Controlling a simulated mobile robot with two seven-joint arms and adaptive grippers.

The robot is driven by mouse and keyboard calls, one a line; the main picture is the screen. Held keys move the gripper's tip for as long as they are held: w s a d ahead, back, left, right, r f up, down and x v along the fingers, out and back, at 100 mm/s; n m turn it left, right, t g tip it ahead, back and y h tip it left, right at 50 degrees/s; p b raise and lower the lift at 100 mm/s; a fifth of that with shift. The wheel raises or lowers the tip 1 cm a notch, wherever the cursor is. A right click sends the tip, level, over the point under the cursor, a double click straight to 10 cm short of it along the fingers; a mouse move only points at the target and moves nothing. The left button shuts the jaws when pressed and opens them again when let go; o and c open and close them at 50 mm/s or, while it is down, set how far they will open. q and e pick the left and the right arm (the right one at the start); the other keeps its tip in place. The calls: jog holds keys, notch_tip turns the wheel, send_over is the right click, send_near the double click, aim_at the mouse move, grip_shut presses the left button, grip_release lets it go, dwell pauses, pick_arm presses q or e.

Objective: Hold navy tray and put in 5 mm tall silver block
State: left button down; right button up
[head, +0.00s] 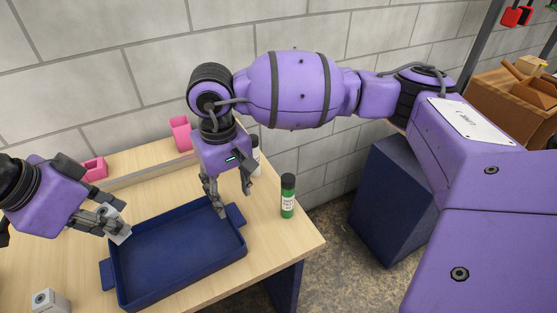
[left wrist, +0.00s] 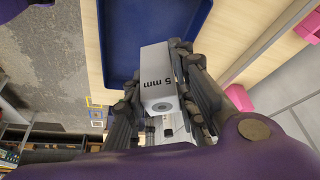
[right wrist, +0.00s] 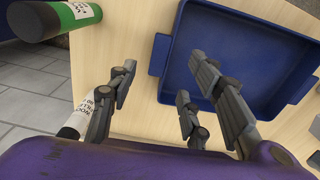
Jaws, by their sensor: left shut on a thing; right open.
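The navy tray (head: 180,256) lies empty on the wooden table, with handles at its left and right ends. My left gripper (head: 118,228) is shut on the silver block (left wrist: 156,75), which is marked "5 mm" in the left wrist view. It holds the block by the tray's back left corner; in the head view the block (head: 117,232) shows as a small pale piece. My right gripper (head: 233,203) is open and empty above the tray's back right side, near the right handle (head: 236,215). In the right wrist view the tray (right wrist: 245,60) shows beyond its fingers.
A green bottle (head: 288,197) stands right of the tray near the table edge. A white bottle (head: 255,160) is partly hidden behind my right gripper. Pink holders (head: 181,133) (head: 94,169) sit at the back. Another pale block (head: 48,300) lies at the front left.

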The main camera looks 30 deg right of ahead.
notch_tip(320, 180, down, 8)
jog(key=shift+f, duration=0.1)
dwell(0.4)
grip_shut()
pick_arm(q)
notch_tip(320, 180, down, 3)
jog(key=n+t, duration=0.1)
jog(key=n, duration=0.2)
jog(key=shift+y, duration=0.3)
send_over(150, 258)
jog(key=s+a, duration=0.2)
jog(key=shift+n, duration=0.3)
jog(key=f, duration=0.9)
jog(key=shift+w+d+f, duration=0.2)
jog(key=shift+d+f, duration=0.05)
jog(key=shift+f, duration=0.1)
